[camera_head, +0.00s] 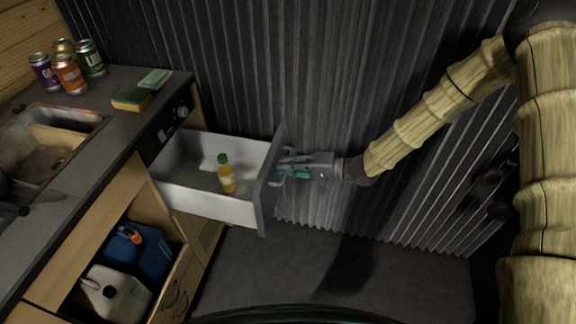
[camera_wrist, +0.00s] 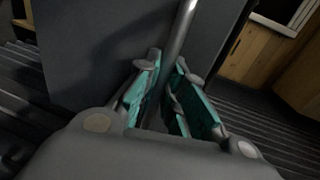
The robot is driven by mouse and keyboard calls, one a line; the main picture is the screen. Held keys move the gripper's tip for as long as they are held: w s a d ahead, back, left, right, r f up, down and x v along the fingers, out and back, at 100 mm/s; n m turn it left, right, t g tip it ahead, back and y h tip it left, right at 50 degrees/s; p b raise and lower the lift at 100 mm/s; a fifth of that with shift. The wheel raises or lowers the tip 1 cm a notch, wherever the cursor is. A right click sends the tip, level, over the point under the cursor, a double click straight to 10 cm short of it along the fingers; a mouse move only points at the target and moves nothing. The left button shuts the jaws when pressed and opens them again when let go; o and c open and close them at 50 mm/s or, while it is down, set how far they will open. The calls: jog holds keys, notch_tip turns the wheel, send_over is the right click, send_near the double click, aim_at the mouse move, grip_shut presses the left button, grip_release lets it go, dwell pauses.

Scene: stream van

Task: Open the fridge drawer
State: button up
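The fridge drawer (camera_head: 242,207) is pulled well out from the counter front, toward the right in the head view. Its inside is white, and a small bottle with yellow contents and a green cap (camera_head: 227,178) stands in it. The drawer's dark front panel (camera_head: 269,190) faces my gripper (camera_head: 284,165). In the wrist view the panel (camera_wrist: 95,50) fills the upper left, and a grey bar handle (camera_wrist: 181,30) runs between the teal finger pads. My gripper (camera_wrist: 168,66) is closed around this handle, one finger on each side. The handle is mostly hidden by the fingers in the head view.
Several cans (camera_head: 68,74) and sponges (camera_head: 132,99) stand on the counter (camera_head: 118,77) beside a sink (camera_head: 88,116). Below, an open compartment holds a white jug (camera_head: 117,293) and a blue container (camera_head: 150,254). A corrugated wall (camera_head: 330,70) stands behind; the floor (camera_head: 290,270) is clear.

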jog(key=shift+o, duration=0.2)
jog(key=v, duration=1.2)
dwell(0.4)
jog(key=s+f+h+p, duration=0.3)
jog(key=s+f+h, duration=0.6)
jog(key=s+f, duration=0.55)
jog(key=s+d+f+n+g+h, duration=0.1)
jog(key=s+d+f+h, duration=0.1)
jog(key=s, duration=0.4)
jog(key=s+d+f+n+g+h+p, duration=0.1)
jog(key=s+d+g+h, duration=0.1)
jog(key=s, duration=0.5)
jog(key=s+d+f+n+g+h+p, duration=0.1)
jog(key=s+d+f+h, duration=0.1)
jog(key=s, duration=0.5)
jog(key=shift+d+f+g, duration=0.35)
jog(key=shift+d+g, duration=0.05)
jog(key=shift+d, duration=0.45)
